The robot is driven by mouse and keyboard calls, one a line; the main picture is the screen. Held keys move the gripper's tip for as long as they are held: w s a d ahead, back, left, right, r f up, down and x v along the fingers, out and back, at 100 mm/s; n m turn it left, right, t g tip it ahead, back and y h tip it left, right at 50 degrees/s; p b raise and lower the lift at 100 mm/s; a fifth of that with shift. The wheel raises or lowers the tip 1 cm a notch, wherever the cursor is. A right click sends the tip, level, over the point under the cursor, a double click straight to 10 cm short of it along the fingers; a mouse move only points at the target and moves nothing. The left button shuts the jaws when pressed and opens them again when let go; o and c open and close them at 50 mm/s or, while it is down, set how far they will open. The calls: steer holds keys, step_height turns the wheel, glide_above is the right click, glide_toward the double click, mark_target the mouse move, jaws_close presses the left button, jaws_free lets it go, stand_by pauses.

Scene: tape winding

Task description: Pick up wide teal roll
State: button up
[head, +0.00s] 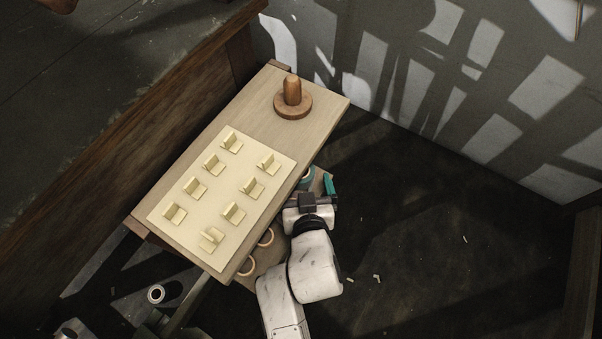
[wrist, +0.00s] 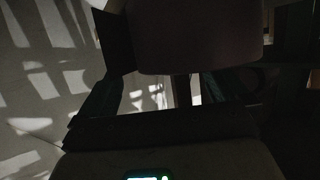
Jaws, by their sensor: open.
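In the head view, a small round piece with a teal and pale rim (head: 307,175) shows just past the table's right edge, partly hidden by the tabletop and my gripper. It looks like the teal roll, but its width cannot be told. My gripper (head: 316,186) is open beside the table's right edge, low by the shelf under it, with a teal upright part on its right side, seemingly a finger. The round piece appears to lie between or just beyond the fingers. The wrist view is very dark; the gripper (wrist: 160,98) shows spread fingers, and no roll can be made out there.
The wooden table (head: 262,98) carries a pale board (head: 205,192) with several small yellow holders and a round wooden post (head: 292,97). Tan rings (head: 266,238) lie on the lower shelf, partly under the tabletop.

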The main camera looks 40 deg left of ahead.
steer(key=b+x, duration=0.1)
steer(key=x, duration=0.2)
steer(key=shift+w+a+f, duration=0.1)
steer(key=shift+f, duration=0.1)
steer(key=c, duration=1.1)
